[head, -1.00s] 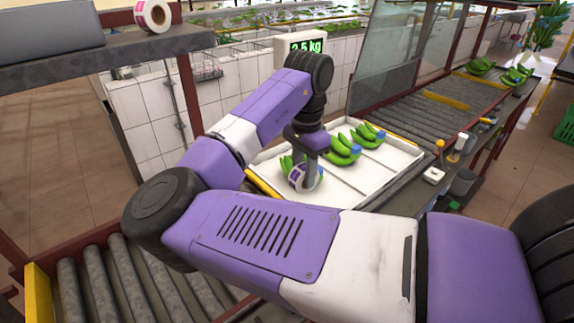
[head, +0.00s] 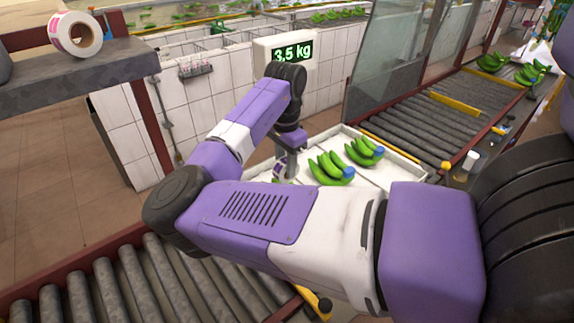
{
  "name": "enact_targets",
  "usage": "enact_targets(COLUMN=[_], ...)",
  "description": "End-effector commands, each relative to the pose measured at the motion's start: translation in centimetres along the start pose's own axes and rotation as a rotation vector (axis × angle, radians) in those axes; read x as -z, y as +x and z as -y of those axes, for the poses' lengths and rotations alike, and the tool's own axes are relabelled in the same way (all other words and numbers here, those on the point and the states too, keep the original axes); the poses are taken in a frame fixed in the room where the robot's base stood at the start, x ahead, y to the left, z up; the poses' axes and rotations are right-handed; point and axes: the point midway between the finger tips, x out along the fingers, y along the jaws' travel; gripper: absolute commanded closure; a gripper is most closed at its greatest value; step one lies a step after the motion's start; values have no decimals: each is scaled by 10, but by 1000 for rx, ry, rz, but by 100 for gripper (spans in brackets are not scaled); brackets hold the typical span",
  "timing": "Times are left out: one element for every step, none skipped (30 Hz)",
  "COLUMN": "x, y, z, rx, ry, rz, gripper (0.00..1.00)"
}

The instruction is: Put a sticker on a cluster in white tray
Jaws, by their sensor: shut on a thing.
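The white tray (head: 408,176) lies beyond my arm, partly covered by it. Two green banana clusters with blue ends show in it: one nearer the middle (head: 328,169) and one farther right (head: 362,152). My gripper (head: 284,171) points down over the tray's left part, left of both clusters. It is shut on a white and purple sticker roll (head: 279,168), seen small and partly hidden by the gripper and arm. My arm hides the tray's near left part, so I cannot tell whether the roll touches a cluster there.
A second sticker roll (head: 75,34) stands on a grey shelf (head: 75,78) at upper left. A scale display (head: 291,53) reads 3.5 kg behind my arm. Roller conveyors run at lower left (head: 150,285) and right (head: 430,120); a glass panel (head: 395,60) stands behind the tray.

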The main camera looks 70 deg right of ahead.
Motion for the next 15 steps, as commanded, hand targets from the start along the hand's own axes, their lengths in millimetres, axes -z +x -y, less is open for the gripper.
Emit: enact_targets(x=[0,0,0,0,0,0,0,0,0,0,0,0,0,0,0], y=[6,8,11,13,16,19,22,25,29,31,34,38,40,42,45], z=[0,0,0,0,0,0,0,0,0,0,0,0,0,0,0], rx=[0,0,0,0,1,1,1,1,1,1,1,1,1,1,1], ry=[0,0,0,0,0,0,0,0,0,0,0,0,0,0,0], rz=[0,0,0,0,0,-1,-1,-1,0,0,0,1,1,1,1], gripper=[100,100,100,100,100,100,100,100,100,100,100,100,100,100,100])
